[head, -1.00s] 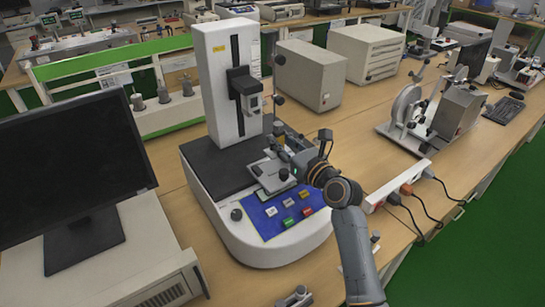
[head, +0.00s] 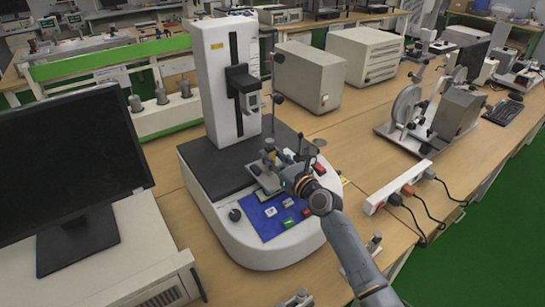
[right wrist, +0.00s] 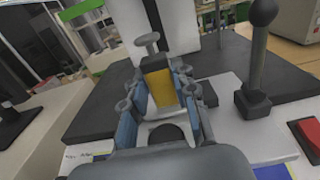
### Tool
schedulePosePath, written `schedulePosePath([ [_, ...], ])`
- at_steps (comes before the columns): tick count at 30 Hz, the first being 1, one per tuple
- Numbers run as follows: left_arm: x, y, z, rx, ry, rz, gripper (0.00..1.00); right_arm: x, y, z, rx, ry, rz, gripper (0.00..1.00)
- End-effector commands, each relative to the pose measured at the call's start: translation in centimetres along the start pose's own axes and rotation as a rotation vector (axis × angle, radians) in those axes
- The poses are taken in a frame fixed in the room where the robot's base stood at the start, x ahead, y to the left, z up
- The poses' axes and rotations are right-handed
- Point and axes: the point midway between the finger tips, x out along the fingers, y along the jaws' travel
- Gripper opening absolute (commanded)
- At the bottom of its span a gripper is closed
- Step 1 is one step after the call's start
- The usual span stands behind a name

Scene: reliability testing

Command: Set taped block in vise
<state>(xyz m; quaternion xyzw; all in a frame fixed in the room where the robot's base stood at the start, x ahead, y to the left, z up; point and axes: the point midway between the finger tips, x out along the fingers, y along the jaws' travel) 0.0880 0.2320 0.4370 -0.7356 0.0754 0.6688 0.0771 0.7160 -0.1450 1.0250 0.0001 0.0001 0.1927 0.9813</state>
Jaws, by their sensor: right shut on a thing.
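A yellow block (right wrist: 160,86) stands between the blue-padded fingers of my right gripper (right wrist: 160,98) in the right wrist view. The gripper is shut on it. In the head view the block (head: 268,158) shows small at my right gripper (head: 274,168), over the grey vise plate (head: 264,181) of the white test machine. A grey knob (right wrist: 148,40) shows at the block's top end. The fingers and gripper body hide the block's lower end, so I cannot tell whether it touches the vise. My left gripper is not in view.
The white machine column (head: 226,100) with its dark head (head: 243,85) rises behind the plate. A dark upright lever (right wrist: 257,75) stands right of the block. A blue button panel (head: 262,222) is in front. A monitor (head: 65,150) stands left.

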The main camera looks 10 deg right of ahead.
Motion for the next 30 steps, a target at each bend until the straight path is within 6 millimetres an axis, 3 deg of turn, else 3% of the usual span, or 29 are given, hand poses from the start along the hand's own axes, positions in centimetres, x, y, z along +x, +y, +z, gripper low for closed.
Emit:
schedulePosePath([
  [4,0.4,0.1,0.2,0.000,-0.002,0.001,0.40,0.0,0.0,-0.4,0.001,-0.002,-0.001,0.00],
  [5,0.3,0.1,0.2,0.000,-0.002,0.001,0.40,0.0,0.0,-0.4,0.000,0.000,0.000,0.33],
  [7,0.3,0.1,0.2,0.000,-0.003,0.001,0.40,0.0,0.0,-0.4,0.000,0.000,0.000,0.48],
  [8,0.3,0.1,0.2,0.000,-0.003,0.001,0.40,0.0,0.0,-0.4,0.000,0.000,0.000,0.50],
  [20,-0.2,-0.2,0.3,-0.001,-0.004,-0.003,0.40,-0.2,0.0,0.1,0.000,0.001,0.000,0.50],
  [30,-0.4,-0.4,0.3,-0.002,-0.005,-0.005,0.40,-6.6,0.0,-0.1,0.000,0.002,-0.001,0.50],
])
